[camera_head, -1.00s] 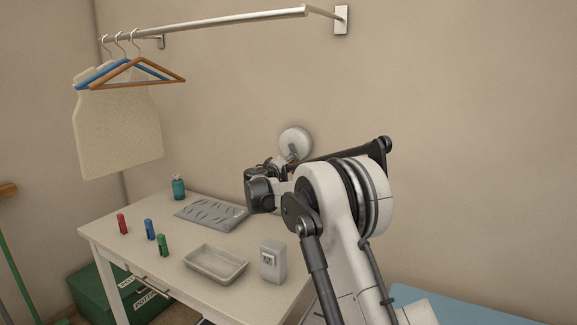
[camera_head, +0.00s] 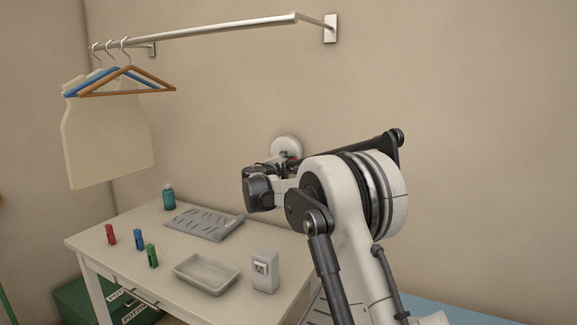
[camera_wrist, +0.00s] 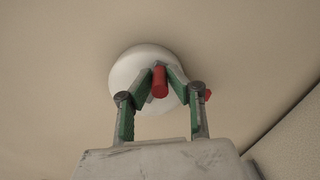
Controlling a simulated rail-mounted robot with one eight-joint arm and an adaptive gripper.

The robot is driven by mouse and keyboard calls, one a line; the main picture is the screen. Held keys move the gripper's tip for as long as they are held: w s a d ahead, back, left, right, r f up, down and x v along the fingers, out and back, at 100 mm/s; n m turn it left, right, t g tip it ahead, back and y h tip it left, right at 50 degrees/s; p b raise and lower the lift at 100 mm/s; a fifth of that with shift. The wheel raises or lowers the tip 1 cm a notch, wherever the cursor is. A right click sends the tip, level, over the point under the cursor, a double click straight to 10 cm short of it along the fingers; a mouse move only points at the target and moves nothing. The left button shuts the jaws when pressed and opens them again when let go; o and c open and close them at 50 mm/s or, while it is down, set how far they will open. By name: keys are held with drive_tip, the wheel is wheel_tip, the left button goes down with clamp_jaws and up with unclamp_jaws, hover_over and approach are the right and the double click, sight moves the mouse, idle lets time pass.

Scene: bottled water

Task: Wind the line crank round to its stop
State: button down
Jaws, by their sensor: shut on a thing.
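The line crank is a round white disc (camera_head: 287,143) on the back wall, above the far edge of the table. In the wrist view the disc (camera_wrist: 126,72) sits straight ahead, with a red handle (camera_wrist: 159,82) standing out from it. My gripper (camera_wrist: 160,75) has its green-padded fingers drawn together at the handle, one finger on each side, and is shut on it. A small red piece (camera_wrist: 207,95) shows just right of the right finger. In the head view my wrist hides the fingertips and most of the handle.
Below my arm, the white table (camera_head: 130,228) carries a grey tray (camera_head: 233,283), a socket box (camera_head: 265,271), a grey slotted mat (camera_head: 200,224), a teal bottle (camera_head: 168,198) and several small coloured clips. A rail (camera_head: 200,33) with hangers (camera_head: 125,82) is up left.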

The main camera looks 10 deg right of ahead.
drive_tip(key=shift+r+n, duration=0.35)
drive_tip(key=shift+n, duration=0.35)
drive_tip(key=shift+r+n, duration=0.3)
drive_tip(key=shift+n, duration=0.4)
drive_tip(key=c, duration=1.7)
unclamp_jaws()
drive_tip(key=shift+o, duration=0.2)
drive_tip(key=v, duration=1.2)
